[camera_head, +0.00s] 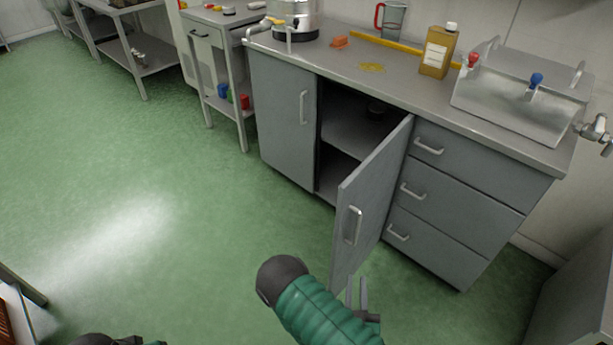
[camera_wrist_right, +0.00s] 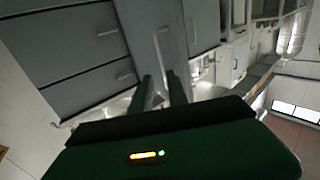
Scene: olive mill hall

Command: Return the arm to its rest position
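My right arm (camera_head: 315,310) in green sleeving reaches up from the bottom of the head view. My right gripper (camera_head: 357,283) shows partly behind it, with two thin grey fingers apart. In the right wrist view the gripper (camera_wrist_right: 160,77) is open, with nothing seen between its fingers. The open cabinet door (camera_head: 369,200) stands just beyond the gripper, with its bar handle (camera_head: 352,225) on the outer face. I cannot tell whether the fingers touch the door. Only a dark and green bit of my left arm (camera_head: 110,341) shows at the bottom left; its gripper is out of view.
The grey counter (camera_head: 400,88) holds a metal pot (camera_head: 295,18), a jug (camera_head: 391,18), a yellow-brown bottle (camera_head: 438,52) and a steel unit (camera_head: 525,95). Closed drawers (camera_head: 455,190) are right of the door. Green floor (camera_head: 190,200) is clear on the left.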

